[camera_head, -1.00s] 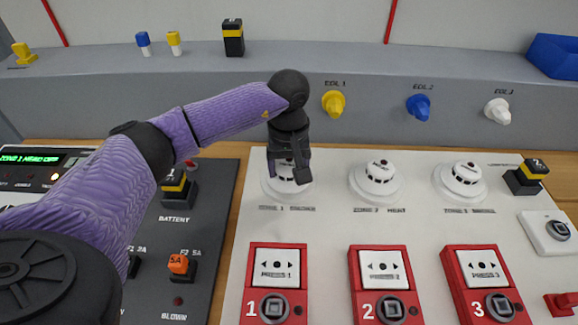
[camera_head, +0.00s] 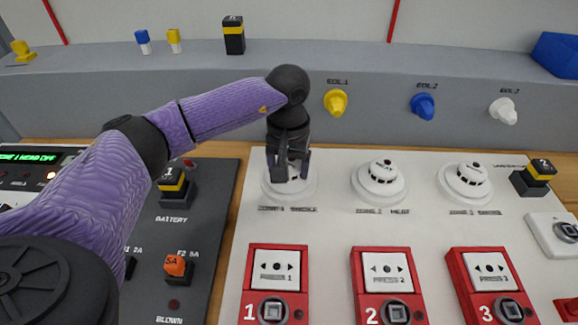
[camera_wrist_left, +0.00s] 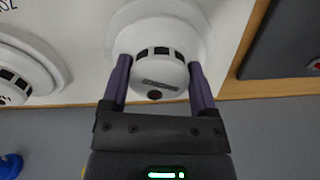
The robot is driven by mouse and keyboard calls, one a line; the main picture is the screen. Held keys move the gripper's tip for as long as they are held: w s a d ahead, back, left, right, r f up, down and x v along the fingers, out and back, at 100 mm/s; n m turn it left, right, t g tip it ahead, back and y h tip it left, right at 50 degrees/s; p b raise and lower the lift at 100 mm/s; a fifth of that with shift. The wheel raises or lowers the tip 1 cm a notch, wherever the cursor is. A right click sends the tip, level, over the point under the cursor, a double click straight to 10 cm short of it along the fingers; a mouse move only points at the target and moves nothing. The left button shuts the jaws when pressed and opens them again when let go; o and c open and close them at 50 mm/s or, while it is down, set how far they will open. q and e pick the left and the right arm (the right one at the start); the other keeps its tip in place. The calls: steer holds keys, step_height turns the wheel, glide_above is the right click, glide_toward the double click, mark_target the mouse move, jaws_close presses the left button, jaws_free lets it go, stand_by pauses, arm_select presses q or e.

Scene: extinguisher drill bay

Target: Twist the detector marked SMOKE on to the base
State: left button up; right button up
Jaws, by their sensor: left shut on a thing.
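My left gripper (camera_head: 290,172) points down and is shut on the white round detector head (camera_wrist_left: 152,60) at the zone 1 position. In the left wrist view the two purple fingers (camera_wrist_left: 160,84) clasp the head on opposite sides. The head carries a grey label, too small to read, and a dark round spot. It sits over the white round base (camera_wrist_left: 118,40) on the panel; I cannot tell whether it is locked there. In the head view the gripper hides most of the head, and the base rim (camera_head: 270,194) shows around it. My right gripper is not in view.
Two more detectors, zone 2 (camera_head: 380,180) and zone 3 (camera_head: 466,182), stand to the right. Red call points (camera_head: 280,283) line the front. A battery plug (camera_head: 176,186) is at left. The green display (camera_head: 30,156) reads HEAD OFF.

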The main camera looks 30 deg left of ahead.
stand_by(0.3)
arm_select(q)
steer(key=shift+m+b, duration=0.5)
steer(key=shift+m, duration=0.8)
steer(key=o, duration=1.2)
